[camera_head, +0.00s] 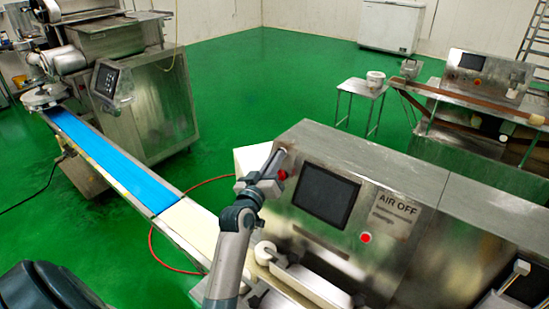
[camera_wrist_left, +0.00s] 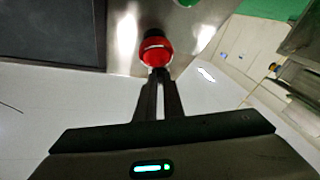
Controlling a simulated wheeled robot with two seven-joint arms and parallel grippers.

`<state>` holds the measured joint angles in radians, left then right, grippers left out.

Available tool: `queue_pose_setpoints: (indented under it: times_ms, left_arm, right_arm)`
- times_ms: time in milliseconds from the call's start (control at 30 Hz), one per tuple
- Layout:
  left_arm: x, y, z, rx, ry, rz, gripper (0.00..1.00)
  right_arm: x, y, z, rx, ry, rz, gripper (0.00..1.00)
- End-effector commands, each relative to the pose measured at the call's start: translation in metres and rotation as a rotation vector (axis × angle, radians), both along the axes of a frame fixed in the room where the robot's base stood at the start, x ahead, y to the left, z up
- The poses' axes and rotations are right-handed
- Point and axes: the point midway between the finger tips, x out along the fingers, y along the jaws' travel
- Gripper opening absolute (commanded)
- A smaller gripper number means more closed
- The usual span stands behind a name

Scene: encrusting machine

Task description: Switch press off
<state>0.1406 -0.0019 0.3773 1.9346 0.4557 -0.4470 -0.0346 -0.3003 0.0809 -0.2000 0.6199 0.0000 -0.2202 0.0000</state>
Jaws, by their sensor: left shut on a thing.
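The press is a steel machine with a dark screen (camera_head: 325,195) on its sloped front panel. A red knob (camera_head: 282,174) sits left of the screen; it also shows in the left wrist view (camera_wrist_left: 155,50), with a pale line across its face. My left gripper (camera_head: 274,179) reaches up to this knob. Its fingers (camera_wrist_left: 158,78) are close together and shut on the red knob, whose lower edge they cover. A second red button (camera_head: 366,238) is below right of the screen, under an "AIR OFF" label (camera_head: 394,209). My right gripper is not in view.
A conveyor with a blue belt (camera_head: 115,165) runs from the machine at the left towards the press. A small steel table (camera_head: 362,88) and another machine (camera_head: 480,75) stand behind. Green floor between them is open.

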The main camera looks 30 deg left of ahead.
Motion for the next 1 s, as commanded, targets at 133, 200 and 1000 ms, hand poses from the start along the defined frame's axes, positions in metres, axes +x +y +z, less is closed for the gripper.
queue_pose_setpoints:
  times_ms: [133, 200, 1000]
  left_arm:
    - [0.0005, -0.0023, 0.0009, -0.083, 0.004, 0.039, 0.00]
    - [0.0005, -0.0027, 0.0006, -0.112, 0.008, 0.055, 0.00]
    - [0.0006, -0.0026, 0.0013, -0.179, 0.015, 0.089, 0.27]
  right_arm:
    - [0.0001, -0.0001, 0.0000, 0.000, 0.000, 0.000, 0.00]
    - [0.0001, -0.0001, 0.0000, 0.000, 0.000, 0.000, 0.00]
    - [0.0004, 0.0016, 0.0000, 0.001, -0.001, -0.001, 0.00]
